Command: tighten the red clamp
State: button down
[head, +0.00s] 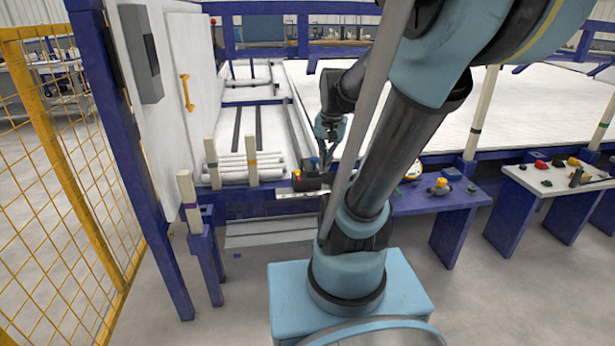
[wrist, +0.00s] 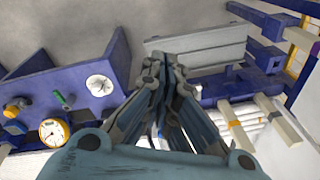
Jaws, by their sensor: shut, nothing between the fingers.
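I cannot make out a red clamp for certain in either view. In the head view my gripper (head: 326,165) hangs low at the end of the bent arm, close to a dark box (head: 308,181) with a blue top part at the blue bench's edge. In the wrist view the gripper fingers (wrist: 166,62) come together at their tips, shut and empty, over the gap beside the blue bench. A small red object (head: 541,164) lies on the white-topped bench at the far right, well away from the gripper; its kind is too small to tell.
White pipes (head: 250,165) lie stacked between cream posts to the left of the gripper. A dial gauge (wrist: 53,132), a white round knob (wrist: 99,85) and a green part (wrist: 63,100) sit on the blue bench. A yellow mesh fence (head: 65,190) stands at the left.

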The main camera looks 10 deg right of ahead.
aim_at(298, 176)
jog(key=w+d+f+m+y, duration=0.2)
jog(key=w+m, duration=0.5)
jog(key=w, duration=1.2)
jog(key=w+d+f+m+g, duration=0.1)
jog(key=w+d+f+m, duration=0.15)
jog(key=w+f, duration=0.4)
jog(key=w+d+f+m, duration=0.2)
jog(key=w+f+m, duration=0.25)
jog(key=w, duration=0.25)
jog(key=a+f, duration=0.6)
jog(key=f, duration=0.4)
jog(key=shift+w+a+f+n, duration=0.25)
jog(key=shift+w+n, duration=0.15)
jog(key=shift+d, duration=0.15)
